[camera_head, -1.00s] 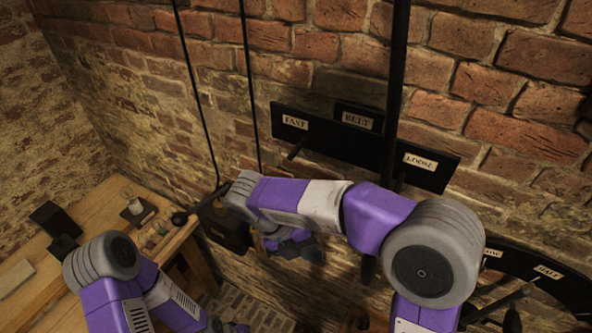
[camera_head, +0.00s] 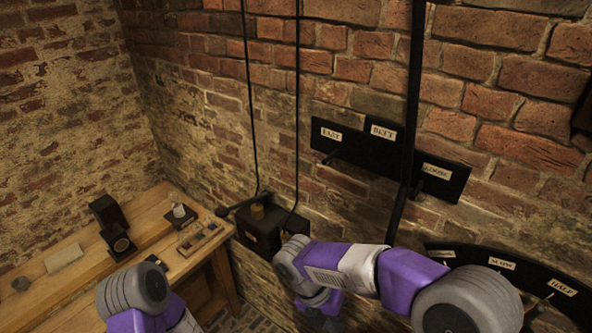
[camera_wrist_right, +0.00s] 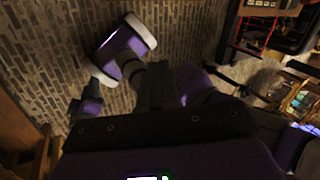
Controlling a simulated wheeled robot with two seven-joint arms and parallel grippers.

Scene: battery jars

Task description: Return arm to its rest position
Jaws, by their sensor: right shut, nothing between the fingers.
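My right arm (camera_head: 345,268) enters the head view from the lower right and bends left in front of the brick wall; its forward end hangs low at the bottom edge. In the right wrist view my right gripper (camera_wrist_right: 160,86) has its dark fingers together, with nothing seen between them. Purple and white parts of my own body show beyond it over the brick floor. My left arm (camera_head: 140,295) shows only as a grey joint and purple link at the bottom left. The left gripper is out of sight.
A wooden bench (camera_head: 170,270) with small items stands at the left. A black box (camera_head: 262,228) with a lever hangs on the wall near my right forearm. Labelled black plates (camera_head: 395,155) and a curved labelled dial (camera_head: 500,263) are on the wall at right.

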